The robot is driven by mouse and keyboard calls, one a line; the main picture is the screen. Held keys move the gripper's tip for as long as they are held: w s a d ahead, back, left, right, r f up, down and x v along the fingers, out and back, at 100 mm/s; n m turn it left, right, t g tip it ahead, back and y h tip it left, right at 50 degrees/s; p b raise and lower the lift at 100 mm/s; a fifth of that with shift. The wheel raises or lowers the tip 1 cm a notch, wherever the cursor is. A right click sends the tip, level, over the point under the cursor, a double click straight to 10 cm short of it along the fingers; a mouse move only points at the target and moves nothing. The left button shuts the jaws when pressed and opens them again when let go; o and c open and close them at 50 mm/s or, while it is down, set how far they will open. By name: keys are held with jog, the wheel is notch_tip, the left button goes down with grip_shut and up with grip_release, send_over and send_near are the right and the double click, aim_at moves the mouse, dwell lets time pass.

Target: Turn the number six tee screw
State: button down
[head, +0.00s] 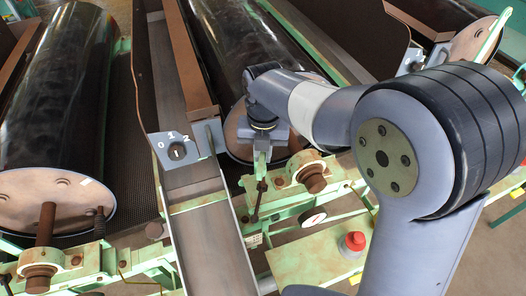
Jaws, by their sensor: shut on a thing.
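My gripper (262,152) reaches down from the arm in the middle of the view, in front of the near end of the middle black drum (248,70). It is shut on a tee screw (258,201), a thin dark rod with small knobs, beside the green frame. The jaws hide part of the screw, and the exact contact is too small to see.
A switch plate (176,151) marked 0, 1, 2 stands left of the gripper. A red button (355,240) sits on a green box at the lower right. Another black drum (66,100) lies at left. A rusty bearing block (307,174) is close right of the gripper.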

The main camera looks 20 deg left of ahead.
jog(key=shift+d+n, duration=0.1)
jog(key=shift+n, duration=0.2)
dwell(0.4)
jog(key=c, duration=1.5)
grip_release()
jog(key=shift+w, duration=0.1)
jog(key=shift+o, duration=0.2)
notch_tip(320, 180, up, 11)
jog(key=shift+b, duration=0.4)
jog(key=shift+d+f, duration=0.1)
